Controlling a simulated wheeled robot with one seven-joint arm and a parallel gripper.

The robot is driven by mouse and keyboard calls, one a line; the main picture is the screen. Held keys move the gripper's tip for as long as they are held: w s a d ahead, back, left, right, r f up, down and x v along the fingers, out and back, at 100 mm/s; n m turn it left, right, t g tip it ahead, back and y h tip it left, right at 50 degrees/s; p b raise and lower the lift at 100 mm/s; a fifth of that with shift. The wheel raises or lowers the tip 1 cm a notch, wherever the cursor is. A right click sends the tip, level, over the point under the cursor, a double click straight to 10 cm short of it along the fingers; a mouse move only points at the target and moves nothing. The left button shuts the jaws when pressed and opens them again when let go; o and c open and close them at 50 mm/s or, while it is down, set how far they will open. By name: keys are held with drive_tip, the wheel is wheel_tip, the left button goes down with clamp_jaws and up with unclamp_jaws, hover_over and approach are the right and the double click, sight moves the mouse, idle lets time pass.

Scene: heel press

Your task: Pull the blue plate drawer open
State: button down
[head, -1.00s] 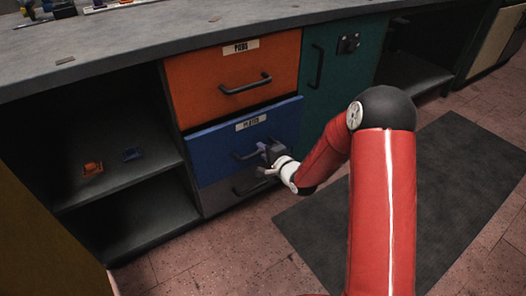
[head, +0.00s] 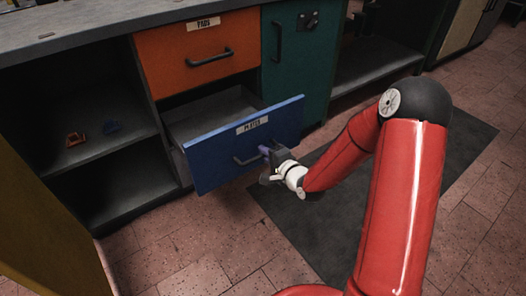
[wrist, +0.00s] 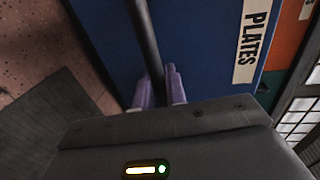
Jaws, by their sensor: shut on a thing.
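The blue plate drawer (head: 215,155) stands pulled well out of the cabinet in the head view, with its grey inside showing behind the front. Its front carries a white PLATES label, which also shows in the wrist view (wrist: 252,42). My gripper (head: 267,153) is at the right part of the drawer's dark bar handle (head: 244,159). In the wrist view the two purple fingers of my gripper (wrist: 158,88) are shut on the handle (wrist: 146,40), one on each side of the bar. The part of the handle behind my gripper is hidden.
An orange drawer (head: 165,62) labelled PADS is shut above it. A teal door (head: 308,75) with a handle is shut to the right. A dark mat (head: 440,165) lies on the tiled floor.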

drive_tip(key=c, duration=1.5)
unclamp_jaws()
drive_tip(key=shift+c, duration=0.2)
drive_tip(key=shift+s+d, duration=0.1)
drive_tip(key=v, duration=0.7)
drive_tip(key=shift+s+p, duration=0.2)
drive_tip(key=shift+p, duration=0.15)
drive_tip(key=shift+d+r, duration=0.1)
drive_tip(key=shift+d, duration=0.05)
